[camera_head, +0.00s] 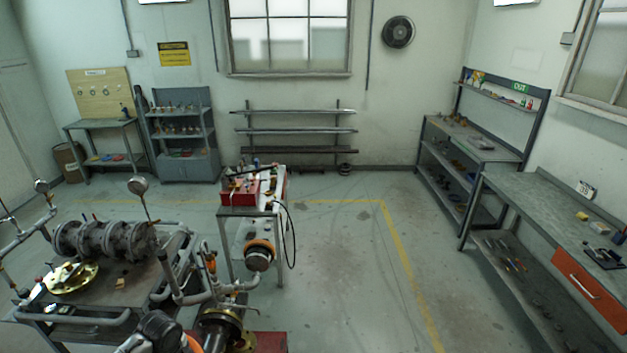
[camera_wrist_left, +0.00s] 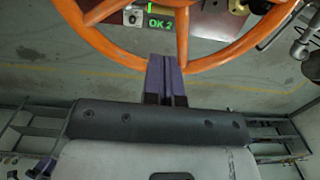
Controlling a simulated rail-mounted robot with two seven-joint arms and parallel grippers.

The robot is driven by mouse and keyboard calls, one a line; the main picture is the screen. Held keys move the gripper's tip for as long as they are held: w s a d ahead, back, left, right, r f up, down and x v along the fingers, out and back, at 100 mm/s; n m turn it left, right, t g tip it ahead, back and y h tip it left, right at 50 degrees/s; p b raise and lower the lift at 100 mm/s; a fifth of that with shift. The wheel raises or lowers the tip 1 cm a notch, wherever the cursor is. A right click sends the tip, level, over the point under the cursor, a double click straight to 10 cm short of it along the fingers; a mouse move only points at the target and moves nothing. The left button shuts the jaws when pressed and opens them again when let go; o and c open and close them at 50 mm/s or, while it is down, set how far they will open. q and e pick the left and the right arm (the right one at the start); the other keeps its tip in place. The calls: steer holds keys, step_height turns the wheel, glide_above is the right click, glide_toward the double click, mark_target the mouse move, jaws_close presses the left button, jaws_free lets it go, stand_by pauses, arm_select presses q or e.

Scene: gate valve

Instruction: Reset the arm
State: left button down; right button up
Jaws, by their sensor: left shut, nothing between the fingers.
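In the left wrist view, my left gripper (camera_wrist_left: 167,78) is shut with its two dark purple fingers side by side and nothing between them. Its fingertips overlap the lower rim of an orange spoked handwheel (camera_wrist_left: 225,52) in the picture; I cannot tell whether they touch it. Behind the wheel a small display (camera_wrist_left: 160,23) shows green "OK 2". My right gripper is not in view.
A pipe rig on a table (camera_head: 105,240) fills the left front. A small stand (camera_head: 250,210) carries a red tray (camera_head: 240,192). A workbench with a red drawer (camera_head: 590,285) stands on the right. The floor (camera_head: 340,270) between is clear.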

arm_select(q)
steer(key=w+d+r+n+t+y, duration=0.15)
steer(key=d+r+n+t, duration=0.25)
steer(key=r, duration=0.4)
steer(key=w+d+r+n+t, duration=0.3)
steer(key=d+r+n, duration=0.1)
steer(key=r, duration=0.4)
steer(key=s+d+r+n+t+h, duration=0.1)
steer(key=s+d+r+n+t, duration=0.2)
steer(key=s+d, duration=0.35)
steer(key=s+f+n+g, duration=0.1)
steer(key=s+f+g, duration=0.1)
steer(key=s+f, duration=0.4)
steer(key=s+f+n+g+h, duration=0.1)
steer(key=s+f, duration=0.5)
steer(key=s, duration=0.9)
steer(key=s+f+n+g, duration=0.2)
steer(key=s+f, duration=0.5)
steer(key=s, duration=0.4)
steer(key=shift+d+g, duration=0.3)
steer(key=shift+g, duration=0.4)
steer(key=shift+s+f, duration=0.1)
